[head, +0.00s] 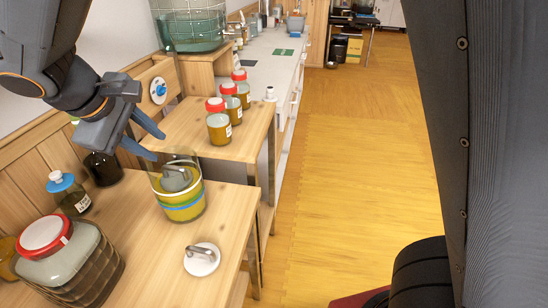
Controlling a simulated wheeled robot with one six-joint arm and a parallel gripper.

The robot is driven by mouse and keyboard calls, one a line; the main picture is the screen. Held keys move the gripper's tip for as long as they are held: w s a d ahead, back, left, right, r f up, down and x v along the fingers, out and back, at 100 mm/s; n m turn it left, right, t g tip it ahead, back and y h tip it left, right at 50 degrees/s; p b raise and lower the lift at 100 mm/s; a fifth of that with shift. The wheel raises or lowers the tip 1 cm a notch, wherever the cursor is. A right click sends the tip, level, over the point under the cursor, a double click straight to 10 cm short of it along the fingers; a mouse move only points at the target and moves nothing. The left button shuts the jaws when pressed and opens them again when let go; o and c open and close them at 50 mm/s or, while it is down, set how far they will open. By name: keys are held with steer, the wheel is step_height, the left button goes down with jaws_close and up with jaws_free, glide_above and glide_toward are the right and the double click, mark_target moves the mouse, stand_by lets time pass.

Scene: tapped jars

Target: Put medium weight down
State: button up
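A grey weight with a raised handle (176,179) sits inside a clear open jar (184,211) of yellow-green contents on the near wooden table. A white disc with a grey handle (202,260) lies on the table in front of the jar. I cannot tell from this view which piece is the medium weight. My gripper (160,147) is above and slightly left of the jar's rim. Its two blue-grey fingers are apart, with nothing seen between them. The fingertips look close to the rim, but I cannot tell whether they touch it.
A big jar with a red-and-white lid (44,235), a blue-topped bottle (69,195) and a dark jar (104,169) stand left on the near table. Several red-lidded jars (219,130) line the raised table behind. The floor (360,200) at right is clear.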

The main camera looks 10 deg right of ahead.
steer(key=s+d+f+m+g+y, duration=0.1)
steer(key=s+d+f+m, duration=0.2)
steer(key=d, duration=0.8)
steer(key=s+d+f+m+g+y, duration=0.1)
steer(key=d+f+m, duration=0.4)
steer(key=d, duration=0.6)
steer(key=s+d+f+m+g+y, duration=0.1)
steer(key=s+d+f+m, duration=0.3)
steer(key=d, duration=0.7)
steer(key=shift+s+d+f+m+g, duration=0.4)
steer(key=shift+s+g, duration=0.35)
steer(key=shift+g, duration=0.15)
steer(key=shift+a, duration=0.15)
